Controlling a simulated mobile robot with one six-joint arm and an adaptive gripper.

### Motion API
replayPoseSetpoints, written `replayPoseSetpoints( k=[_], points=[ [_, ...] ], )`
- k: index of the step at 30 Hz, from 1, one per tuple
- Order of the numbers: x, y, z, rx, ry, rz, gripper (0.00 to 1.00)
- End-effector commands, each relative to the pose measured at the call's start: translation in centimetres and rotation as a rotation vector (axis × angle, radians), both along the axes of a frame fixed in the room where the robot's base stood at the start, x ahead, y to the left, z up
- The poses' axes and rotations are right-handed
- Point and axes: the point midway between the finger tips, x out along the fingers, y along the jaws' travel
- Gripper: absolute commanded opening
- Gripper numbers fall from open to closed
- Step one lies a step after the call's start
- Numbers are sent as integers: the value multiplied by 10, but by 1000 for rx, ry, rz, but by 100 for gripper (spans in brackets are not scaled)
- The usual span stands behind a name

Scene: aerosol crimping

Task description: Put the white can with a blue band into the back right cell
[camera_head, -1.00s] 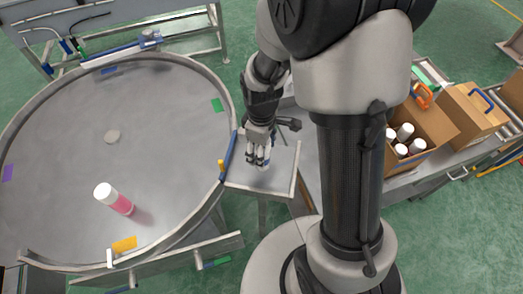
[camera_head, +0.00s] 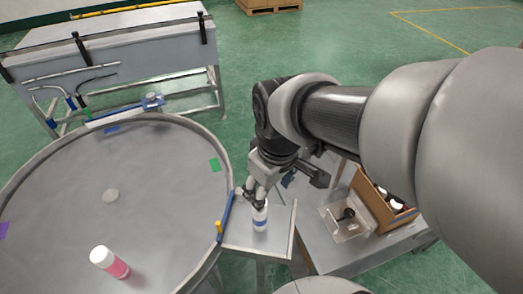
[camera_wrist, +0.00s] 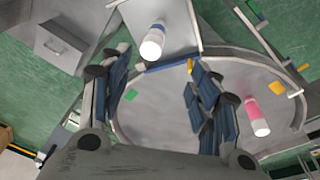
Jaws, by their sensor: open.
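The white can with a blue band (camera_head: 260,217) stands upright on the small metal shelf (camera_head: 270,243) beside the round table. My gripper (camera_head: 257,198) is just above and behind its top, with fingers apart. In the wrist view the can (camera_wrist: 153,43) shows just beyond the open fingertips (camera_wrist: 158,63), not between them. Whether a finger touches it I cannot tell. The cardboard box (camera_head: 372,207) stands at the right, partly hidden by my arm. White can tops show in it, but its back right cell cannot be made out.
A clear tray (camera_head: 340,222) with a dark item sits beside the box. A blue rail (camera_head: 226,210) edges the shelf's left side.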

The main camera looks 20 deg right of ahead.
Motion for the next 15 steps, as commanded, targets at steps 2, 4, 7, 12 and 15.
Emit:
replayPoseSetpoints(
  k=[2,4,7,12,15],
  points=[
    [-23,-1,21,24,-65,-105,56],
    [-42,-1,32,49,-107,-193,56],
    [-63,-1,42,83,-156,-299,56],
    [-84,-2,47,122,-201,-403,56],
    [-88,-2,48,130,-209,-425,56]
  ],
)
